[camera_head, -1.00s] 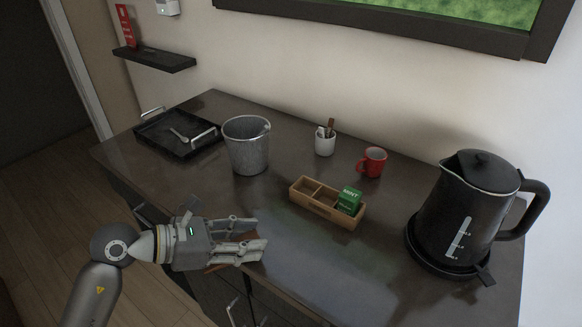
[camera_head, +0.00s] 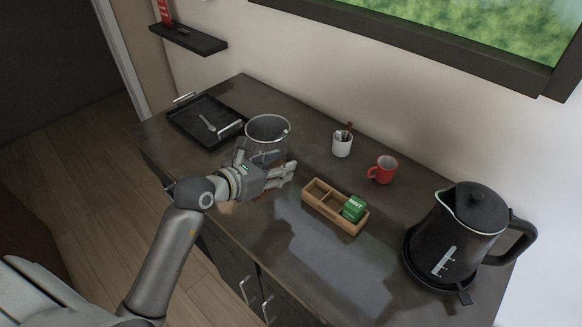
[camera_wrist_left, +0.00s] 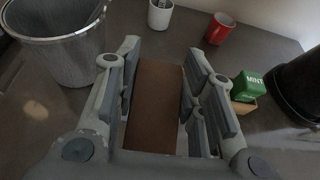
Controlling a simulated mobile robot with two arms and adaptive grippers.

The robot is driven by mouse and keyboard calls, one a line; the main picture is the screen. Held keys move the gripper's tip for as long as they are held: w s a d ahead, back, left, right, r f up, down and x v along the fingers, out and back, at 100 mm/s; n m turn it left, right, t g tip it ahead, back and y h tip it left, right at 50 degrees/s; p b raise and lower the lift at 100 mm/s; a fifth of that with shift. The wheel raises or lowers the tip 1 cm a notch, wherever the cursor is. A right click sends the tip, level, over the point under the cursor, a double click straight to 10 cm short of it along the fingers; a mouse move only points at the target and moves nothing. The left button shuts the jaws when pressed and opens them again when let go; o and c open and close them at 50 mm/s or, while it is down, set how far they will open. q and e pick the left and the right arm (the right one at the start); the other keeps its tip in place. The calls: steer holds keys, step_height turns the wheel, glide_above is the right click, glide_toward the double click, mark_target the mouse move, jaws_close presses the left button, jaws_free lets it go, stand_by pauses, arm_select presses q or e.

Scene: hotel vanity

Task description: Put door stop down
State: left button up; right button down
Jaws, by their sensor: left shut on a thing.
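My left gripper (camera_head: 284,173) is over the dark counter, in front of the metal bucket and left of the wooden box. It is shut on the brown door stop (camera_wrist_left: 155,105), which lies lengthwise between the fingers in the left wrist view. In the head view the gripper hides most or all of the door stop. I cannot tell whether the door stop touches the counter (camera_head: 330,262). My right gripper is not in view.
The bucket (camera_head: 268,127) is close behind my gripper. A wooden box (camera_head: 322,205) with a green mint packet (camera_head: 353,208) is to its right. A white cup (camera_head: 342,145), red mug (camera_head: 382,170), kettle (camera_head: 462,235) and black tray (camera_head: 190,120) stand around. The front middle counter is clear.

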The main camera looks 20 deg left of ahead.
mark_target(279, 160)
arm_select(q)
steer(key=w, duration=0.1)
steer(key=w+f, duration=0.1)
steer(key=w, duration=0.1)
steer(key=w+p, duration=0.1)
steer(key=shift+w+a+f, duration=0.25)
steer(key=shift+w+f, duration=0.05)
steer(key=shift+f, duration=0.1)
steer(key=w+f, duration=0.4)
steer(key=f, duration=0.1)
steer(key=shift+w+a, duration=0.1)
steer(key=shift+a, duration=0.1)
steer(key=shift+w+f, duration=0.45)
steer(key=shift+f, duration=0.2)
step_height(279, 160, down, 3)
steer(key=shift+r+p, duration=0.1)
steer(key=shift+p, duration=0.25)
steer(key=shift+f, duration=0.3)
steer(key=o, duration=0.9)
steer(key=shift+c, duration=0.2)
